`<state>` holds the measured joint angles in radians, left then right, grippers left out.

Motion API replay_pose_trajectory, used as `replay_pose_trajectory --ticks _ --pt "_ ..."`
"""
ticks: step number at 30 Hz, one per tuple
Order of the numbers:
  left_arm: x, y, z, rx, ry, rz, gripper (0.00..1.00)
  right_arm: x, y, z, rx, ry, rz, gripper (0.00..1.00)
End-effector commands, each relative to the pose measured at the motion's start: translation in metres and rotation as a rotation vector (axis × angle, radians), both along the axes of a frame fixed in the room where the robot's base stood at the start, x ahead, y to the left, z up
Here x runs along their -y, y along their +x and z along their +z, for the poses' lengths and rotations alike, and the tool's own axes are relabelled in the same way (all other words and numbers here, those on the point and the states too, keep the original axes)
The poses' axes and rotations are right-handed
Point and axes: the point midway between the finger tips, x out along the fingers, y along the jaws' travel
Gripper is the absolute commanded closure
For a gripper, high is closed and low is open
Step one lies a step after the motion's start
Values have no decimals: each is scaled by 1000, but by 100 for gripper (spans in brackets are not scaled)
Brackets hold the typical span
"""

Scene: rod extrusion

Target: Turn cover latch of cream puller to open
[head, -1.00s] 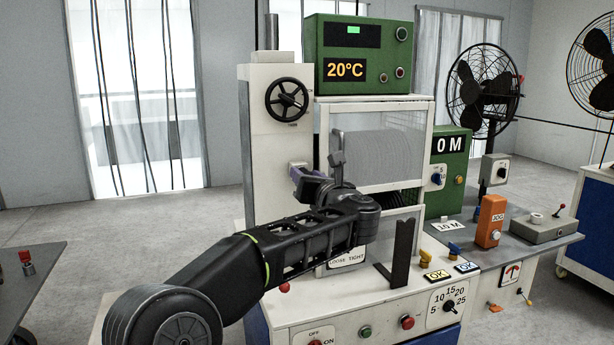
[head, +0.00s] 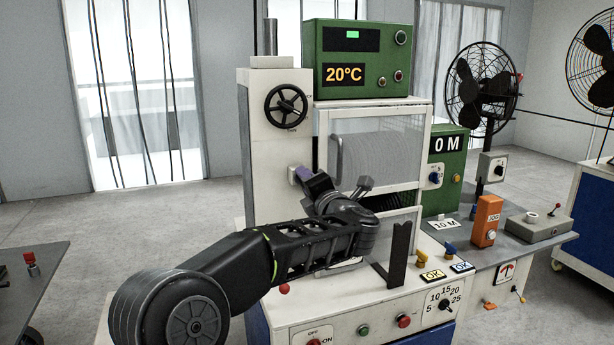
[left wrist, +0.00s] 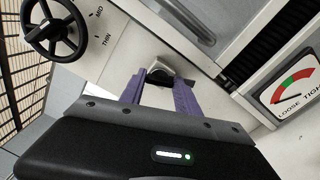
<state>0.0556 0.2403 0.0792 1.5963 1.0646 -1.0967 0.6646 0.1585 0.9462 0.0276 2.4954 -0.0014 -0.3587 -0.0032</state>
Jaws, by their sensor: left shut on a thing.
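The cream puller (head: 262,155) is a tall cream-coloured machine in the head view, with a meshed cover (head: 375,150) on its front. The cover latch (left wrist: 160,70) is a small dark and light grey knob on the cream panel in the left wrist view. My left gripper (left wrist: 157,86) is shut on it, with a purple finger on each side. In the head view the purple fingers of my left gripper (head: 303,174) reach the panel left of the cover. My own wrist hides part of the machine below. My right gripper is not in view.
A black handwheel (head: 286,105) sits above the latch. A cover handle (head: 338,160) stands to its right. A LOOSE/TIGHT gauge (left wrist: 297,92) is at the right in the wrist view. A black upright bracket (head: 398,255) stands near my forearm.

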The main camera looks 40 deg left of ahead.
Motion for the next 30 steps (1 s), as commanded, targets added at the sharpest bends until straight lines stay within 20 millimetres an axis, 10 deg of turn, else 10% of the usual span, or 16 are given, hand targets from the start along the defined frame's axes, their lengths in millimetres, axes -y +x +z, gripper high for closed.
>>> replay_pose_trajectory --ticks 30 --pt "1 1 -2 -339 234 -1 100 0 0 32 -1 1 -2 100"
